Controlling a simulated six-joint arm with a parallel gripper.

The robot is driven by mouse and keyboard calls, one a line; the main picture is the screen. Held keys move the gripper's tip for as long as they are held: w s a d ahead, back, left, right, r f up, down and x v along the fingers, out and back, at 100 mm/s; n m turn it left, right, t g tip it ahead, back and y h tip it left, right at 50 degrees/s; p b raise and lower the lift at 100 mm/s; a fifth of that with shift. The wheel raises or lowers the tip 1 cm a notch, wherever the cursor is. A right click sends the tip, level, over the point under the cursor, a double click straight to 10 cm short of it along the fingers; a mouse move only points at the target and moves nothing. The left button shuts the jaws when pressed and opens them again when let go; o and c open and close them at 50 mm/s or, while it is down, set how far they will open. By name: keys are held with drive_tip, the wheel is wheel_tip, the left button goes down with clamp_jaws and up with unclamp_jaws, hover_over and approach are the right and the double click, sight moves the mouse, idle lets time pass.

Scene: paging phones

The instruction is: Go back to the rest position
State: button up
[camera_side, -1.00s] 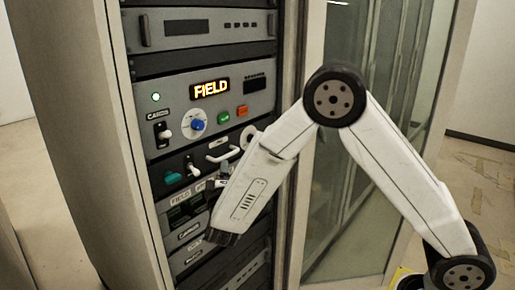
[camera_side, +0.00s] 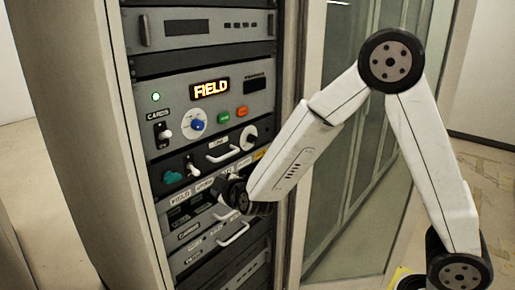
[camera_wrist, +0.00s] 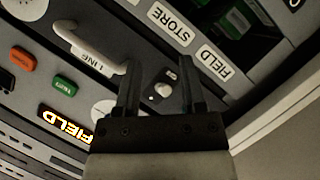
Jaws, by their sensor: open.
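My gripper (camera_side: 235,192) is in front of the rack, at the height of the FIELD-labelled row, right of its label. In the wrist view my gripper (camera_wrist: 158,68) shows two dark fingers spread apart with nothing held between them. A small pale-knobbed switch (camera_wrist: 163,90) on the panel shows in the gap between the fingers. Contact with the panel cannot be seen. The lit display (camera_side: 211,88) reads FIELD, and it also shows in the wrist view (camera_wrist: 67,127).
The rack carries a blue knob (camera_side: 196,124), a green button (camera_side: 223,117), an orange button (camera_side: 242,110) and a white handle (camera_side: 222,154). A lower handle (camera_side: 233,234) sticks out below my gripper. A glass-doored cabinet (camera_side: 345,200) stands right of the rack.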

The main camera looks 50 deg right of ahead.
drive_tip(key=s+d+f+m+g+y, duration=0.1)
drive_tip(key=s+g, duration=0.4)
drive_tip(key=s, duration=0.6)
drive_tip(key=s+d+f+m+g+y, duration=0.1)
drive_tip(key=s+f+m+g+y, duration=0.2)
drive_tip(key=s, duration=0.8)
wheel_tip(320, 180, down, 2)
drive_tip(key=m+g, duration=0.2)
drive_tip(key=g, duration=0.1)
drive_tip(key=shift+d+f, duration=0.2)
drive_tip(key=shift+d, duration=0.2)
